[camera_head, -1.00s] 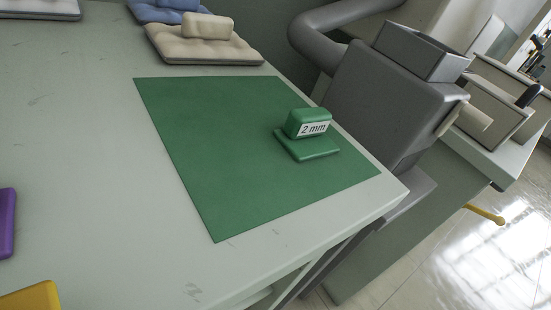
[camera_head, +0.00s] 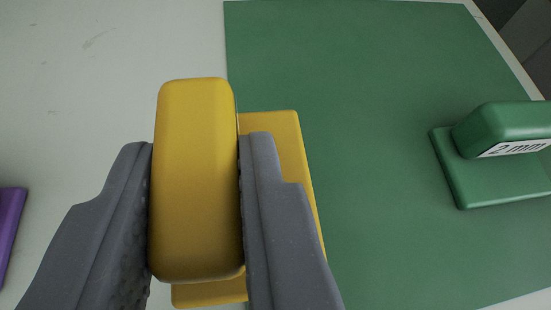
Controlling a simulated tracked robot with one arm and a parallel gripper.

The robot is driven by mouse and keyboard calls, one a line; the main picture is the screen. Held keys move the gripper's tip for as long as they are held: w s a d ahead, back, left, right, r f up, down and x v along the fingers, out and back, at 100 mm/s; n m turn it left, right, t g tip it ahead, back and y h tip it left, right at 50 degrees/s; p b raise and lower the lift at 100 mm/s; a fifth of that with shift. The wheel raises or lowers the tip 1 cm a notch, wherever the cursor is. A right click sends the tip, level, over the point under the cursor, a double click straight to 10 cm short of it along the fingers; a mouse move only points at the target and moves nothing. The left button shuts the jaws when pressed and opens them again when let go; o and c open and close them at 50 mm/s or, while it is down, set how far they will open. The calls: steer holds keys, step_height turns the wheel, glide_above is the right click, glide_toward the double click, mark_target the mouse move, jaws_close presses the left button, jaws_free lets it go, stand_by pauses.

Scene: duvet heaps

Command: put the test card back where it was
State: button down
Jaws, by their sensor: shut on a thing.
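My gripper (camera_head: 197,190) is in the lower middle of the view, with its two grey fingers closed on the sides of a yellow block handle (camera_head: 195,175). A flat yellow plate (camera_head: 278,130) shows beneath and to the right of this handle. The yellow piece is over the left edge of a green mat (camera_head: 340,60); I cannot tell whether its plate touches the surface. A green card (camera_head: 460,175) with a raised handle labelled "2 mm" lies on the mat at the right, apart from my gripper. No label shows on the yellow piece.
The pale table top (camera_head: 100,70) is clear at the upper left. A purple piece (camera_head: 8,225) shows at the left edge. The far table edge runs at the upper right. The mat between the yellow piece and the green card is bare.

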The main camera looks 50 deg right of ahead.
mark_target(214, 281)
steer(key=shift+f+b, duration=0.3)
steer(key=shift+f, duration=1.45)
steer(key=c, duration=1.3)
jaws_free()
steer(key=shift+o, duration=0.2)
steer(key=shift+s+a+r, duration=0.1)
steer(key=shift+r, duration=0.05)
steer(key=p+v, duration=0.1)
steer(key=v, duration=1)
steer(key=shift+s, duration=0.25)
steer(key=shift+a+r, duration=0.1)
steer(key=shift+a, duration=0.05)
